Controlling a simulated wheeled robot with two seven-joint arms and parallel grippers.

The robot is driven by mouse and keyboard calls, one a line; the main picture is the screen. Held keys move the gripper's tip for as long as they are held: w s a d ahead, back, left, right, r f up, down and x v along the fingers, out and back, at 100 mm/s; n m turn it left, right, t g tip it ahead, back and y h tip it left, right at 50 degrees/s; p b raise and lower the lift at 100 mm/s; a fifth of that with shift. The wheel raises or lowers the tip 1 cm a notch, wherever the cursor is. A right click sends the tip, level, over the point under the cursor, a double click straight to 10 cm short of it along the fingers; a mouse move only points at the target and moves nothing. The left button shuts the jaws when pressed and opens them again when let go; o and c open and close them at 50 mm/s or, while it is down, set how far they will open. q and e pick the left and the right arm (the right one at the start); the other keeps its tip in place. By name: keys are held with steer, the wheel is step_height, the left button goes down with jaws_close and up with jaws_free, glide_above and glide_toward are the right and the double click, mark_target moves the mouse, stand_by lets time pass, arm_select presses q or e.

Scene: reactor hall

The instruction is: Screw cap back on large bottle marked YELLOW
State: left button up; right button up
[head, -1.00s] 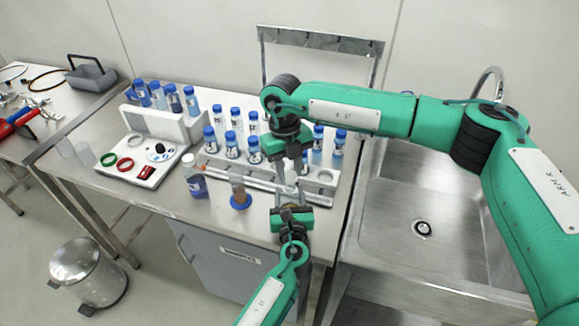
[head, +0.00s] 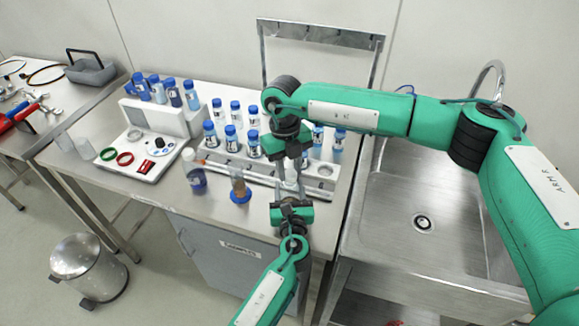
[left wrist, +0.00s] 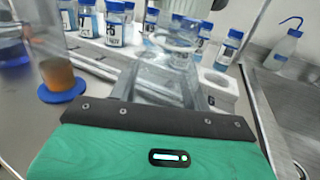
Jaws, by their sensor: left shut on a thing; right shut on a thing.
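My left gripper (head: 290,198) reaches up from the bottom of the head view and is shut on a clear, empty-looking bottle (left wrist: 165,75). The bottle is upright, and its neck and round top show in the left wrist view. I cannot read a YELLOW mark on it. My right gripper (head: 290,158) points down just above this bottle in the head view. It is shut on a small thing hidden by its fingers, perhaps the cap. I cannot tell whether that thing touches the bottle neck.
A blue-liquid bottle (head: 196,180) and a brown-filled clear vessel (head: 240,184) on a blue base stand left of the grippers. Behind is a rack (head: 210,163) with several blue-capped bottles. A panel (head: 146,166) with coloured rings lies left. A sink (head: 440,205) is right.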

steer(key=shift+f, duration=0.6)
steer(key=m, duration=0.6)
steer(key=shift+d+y, duration=0.15)
steer(key=shift+y, duration=0.25)
steer(key=m+y, duration=0.1)
steer(key=m, duration=0.5)
steer(key=shift+m, duration=0.4)
steer(key=m, duration=0.6)
steer(key=shift+s+d+t+y, duration=0.1)
steer(key=shift+t+y, duration=0.2)
steer(key=shift+t, duration=0.1)
steer(key=m+t, duration=0.1)
steer(key=m, duration=0.6)
steer(key=o, duration=0.9)
steer(key=shift+s, duration=0.1)
